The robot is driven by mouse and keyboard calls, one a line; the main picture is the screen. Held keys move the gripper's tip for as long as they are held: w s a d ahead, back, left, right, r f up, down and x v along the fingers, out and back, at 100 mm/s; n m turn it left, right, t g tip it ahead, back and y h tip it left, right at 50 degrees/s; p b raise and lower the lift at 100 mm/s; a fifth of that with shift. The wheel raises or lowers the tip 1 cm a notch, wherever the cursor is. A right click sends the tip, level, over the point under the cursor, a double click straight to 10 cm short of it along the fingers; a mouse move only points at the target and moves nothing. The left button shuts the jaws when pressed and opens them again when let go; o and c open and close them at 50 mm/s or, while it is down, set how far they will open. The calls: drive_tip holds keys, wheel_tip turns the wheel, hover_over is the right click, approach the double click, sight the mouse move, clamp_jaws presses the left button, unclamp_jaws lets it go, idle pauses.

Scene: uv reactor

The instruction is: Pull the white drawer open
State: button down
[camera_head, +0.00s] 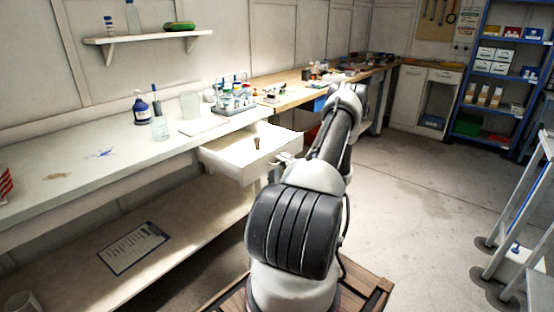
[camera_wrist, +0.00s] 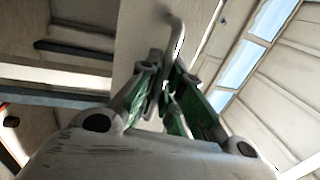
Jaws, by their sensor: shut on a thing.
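The white drawer (camera_head: 228,165) hangs under the white bench top and stands pulled out, its inside visible from above. A small brown object stands inside it. My gripper (camera_head: 284,160) is at the drawer's front, partly hidden by my arm in the head view. In the wrist view my gripper (camera_wrist: 164,78) has its green-sided fingers closed around a pale bar handle (camera_wrist: 177,35) on the drawer's front. The fingers hide part of the handle.
The white bench (camera_head: 90,165) carries a dark blue bottle (camera_head: 141,108), clear containers and a rack of bottles (camera_head: 234,97). A clipboard (camera_head: 134,247) lies on the lower shelf. A step ladder (camera_head: 520,215) stands at the right. The floor (camera_head: 420,200) between is clear.

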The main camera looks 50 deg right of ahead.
drive_tip(key=shift+s, duration=0.35)
drive_tip(key=c, duration=1.6)
unclamp_jaws()
drive_tip(key=shift+o, duration=0.2)
drive_tip(key=v, duration=1.2)
drive_tip(key=shift+d, duration=0.1)
drive_tip(key=shift+f, duration=0.1)
